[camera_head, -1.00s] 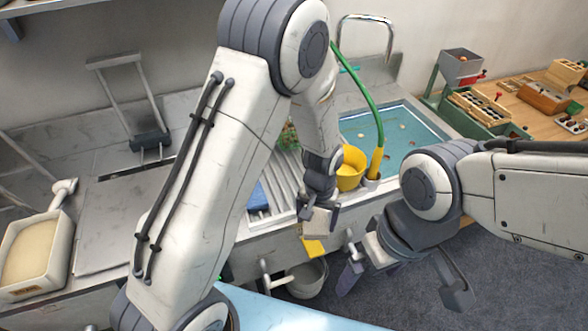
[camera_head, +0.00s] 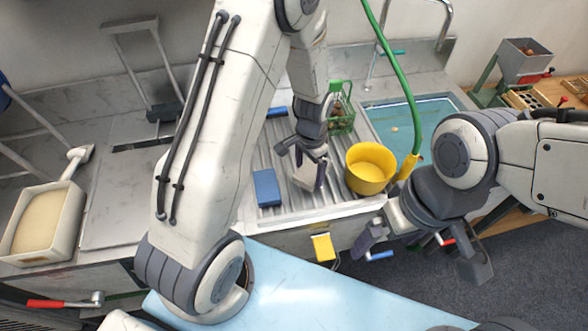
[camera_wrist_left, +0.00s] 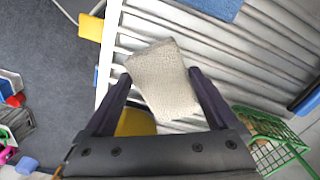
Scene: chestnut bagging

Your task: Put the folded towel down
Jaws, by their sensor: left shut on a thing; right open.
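My left gripper (camera_head: 302,164) is shut on the folded towel (camera_head: 306,174), a small grey-white block, over the ribbed drainboard (camera_head: 336,203). In the left wrist view the folded towel (camera_wrist_left: 162,80) sits between both fingers (camera_wrist_left: 160,76), slightly tilted, with the metal ribs behind it. I cannot tell whether it touches the ribs. My right gripper (camera_head: 424,256) is open and empty in front of the counter, at the right.
A yellow bucket (camera_head: 371,166) stands close right of the towel, and a green wire basket (camera_head: 342,110) behind. A blue cloth or sponge (camera_head: 266,188) lies to the left. A water-filled basin (camera_head: 398,122) is at the right. Bare ribs show between these things.

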